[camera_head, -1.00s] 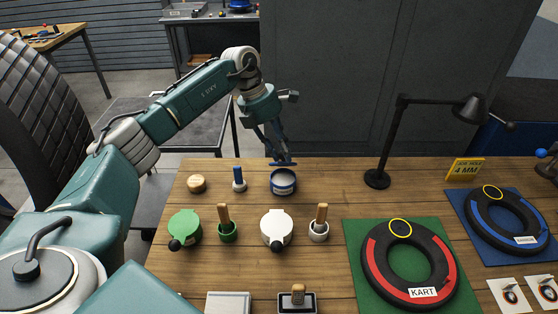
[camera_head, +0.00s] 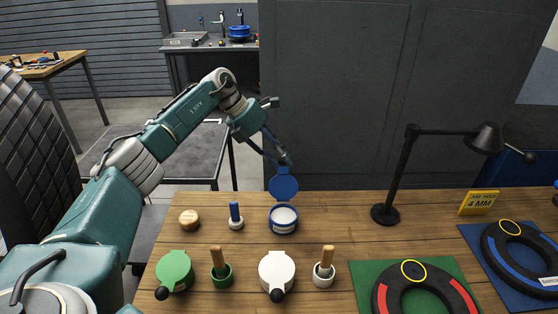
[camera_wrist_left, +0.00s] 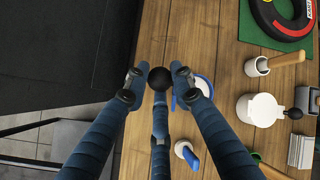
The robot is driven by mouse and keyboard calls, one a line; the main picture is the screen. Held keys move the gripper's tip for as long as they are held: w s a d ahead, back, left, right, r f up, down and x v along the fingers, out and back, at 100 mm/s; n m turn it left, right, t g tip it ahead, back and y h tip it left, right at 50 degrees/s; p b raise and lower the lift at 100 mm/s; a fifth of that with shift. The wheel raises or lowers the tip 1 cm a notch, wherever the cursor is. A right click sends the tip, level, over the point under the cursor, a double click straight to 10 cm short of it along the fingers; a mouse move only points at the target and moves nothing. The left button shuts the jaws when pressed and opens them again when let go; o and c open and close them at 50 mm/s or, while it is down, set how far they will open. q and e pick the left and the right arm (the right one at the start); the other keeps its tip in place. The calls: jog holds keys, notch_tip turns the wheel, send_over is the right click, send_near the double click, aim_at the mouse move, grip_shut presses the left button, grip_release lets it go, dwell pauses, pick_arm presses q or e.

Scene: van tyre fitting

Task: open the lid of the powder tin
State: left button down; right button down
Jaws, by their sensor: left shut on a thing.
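The blue powder tin (camera_head: 284,228) stands on the wooden bench in the head view, with white powder showing inside. Its blue lid (camera_head: 283,188) stands up at the tin's far rim, swung open and facing me. My left gripper (camera_head: 284,161) is above and behind the lid, at its top edge. In the left wrist view a black ball knob (camera_wrist_left: 160,79) sits between the fingertips of my left gripper (camera_wrist_left: 160,72), which is shut on it. The tin shows partly behind the right finger in that view (camera_wrist_left: 203,86). My right gripper is not in view.
Green (camera_head: 175,268) and white (camera_head: 277,268) lidded tins stand nearer. A black lamp (camera_head: 385,214) and tyre mats (camera_head: 362,274) are right. A dark cabinet stands behind.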

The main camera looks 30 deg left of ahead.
pick_arm(q)
jog(key=shift+w+a+f, duration=0.25)
jog(key=shift+w+f, duration=0.3)
jog(key=shift+f, duration=0.05)
jog(key=shift+f, duration=0.1)
jog(key=c, duration=1.6)
grip_release()
jog(key=shift+c, duration=0.2)
jog(key=shift+o, duration=0.9)
jog(key=shift+w+d+f, duration=0.1)
jog(key=shift+w+f, duration=0.1)
jog(key=shift+w, duration=0.2)
jog(key=v, duration=1.1)
jog(key=shift+w+a+r+n, duration=0.15)
jog(key=shift+w+a+n, duration=0.1)
jog(key=shift+w+n, duration=0.05)
jog(key=shift+s, duration=0.1)
